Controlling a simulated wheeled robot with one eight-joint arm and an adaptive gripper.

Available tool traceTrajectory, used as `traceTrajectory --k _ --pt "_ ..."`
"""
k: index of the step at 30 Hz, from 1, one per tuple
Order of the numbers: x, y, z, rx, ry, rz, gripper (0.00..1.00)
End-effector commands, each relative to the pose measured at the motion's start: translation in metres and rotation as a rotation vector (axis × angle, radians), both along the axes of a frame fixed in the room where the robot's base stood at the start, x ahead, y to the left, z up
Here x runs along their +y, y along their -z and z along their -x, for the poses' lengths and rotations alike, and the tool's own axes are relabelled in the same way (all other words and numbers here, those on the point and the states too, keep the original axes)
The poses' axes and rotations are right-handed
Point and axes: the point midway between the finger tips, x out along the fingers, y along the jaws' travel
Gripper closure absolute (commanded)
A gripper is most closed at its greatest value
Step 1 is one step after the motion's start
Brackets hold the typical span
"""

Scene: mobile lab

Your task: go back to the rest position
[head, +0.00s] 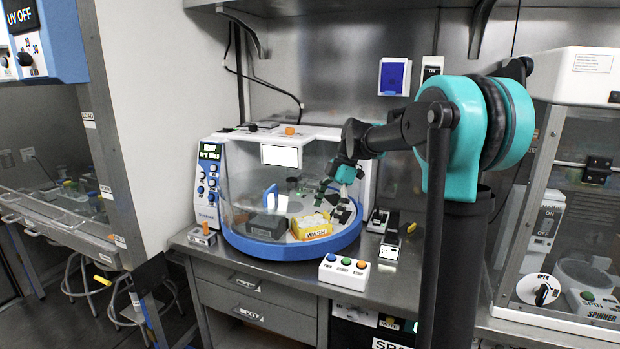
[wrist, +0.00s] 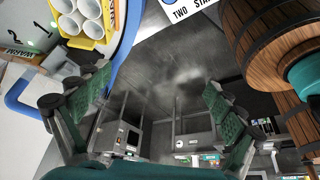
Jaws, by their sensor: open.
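My arm reaches in from the right in the head view. My gripper (head: 332,192) points down at the open front of the round-based machine (head: 232,241), above its right part. In the wrist view, my gripper (wrist: 158,84) is open, with its two green-padded fingers wide apart and nothing between them. A yellow rack (head: 312,234) marked WASH stands on the machine's deck, to the left of and below the gripper. The rack (wrist: 107,38) also shows at the wrist view's upper left, holding several white cylinders. The fingers look clear of it.
A button box (head: 343,272) stands on the counter before the machine. Small dark devices (head: 391,247) stand to its right, and a knobbed box (head: 202,236) to its left. A glass-fronted SPINNER cabinet (head: 560,222) is at far right.

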Motion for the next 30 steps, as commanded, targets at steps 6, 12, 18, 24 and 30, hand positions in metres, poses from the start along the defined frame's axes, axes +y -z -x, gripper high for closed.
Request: traceTrajectory --k 6,12,18,24,30 --pt "-0.008 0.010 0.010 0.006 0.096 0.027 0.06" --pt "-0.019 0.024 0.023 0.015 0.231 0.063 0.06" --pt "-0.035 0.047 0.046 0.025 0.444 0.108 0.06" --pt "-0.061 0.082 0.084 0.030 0.772 0.154 0.06" --pt "-0.098 0.137 0.148 0.025 1.271 0.163 0.06"
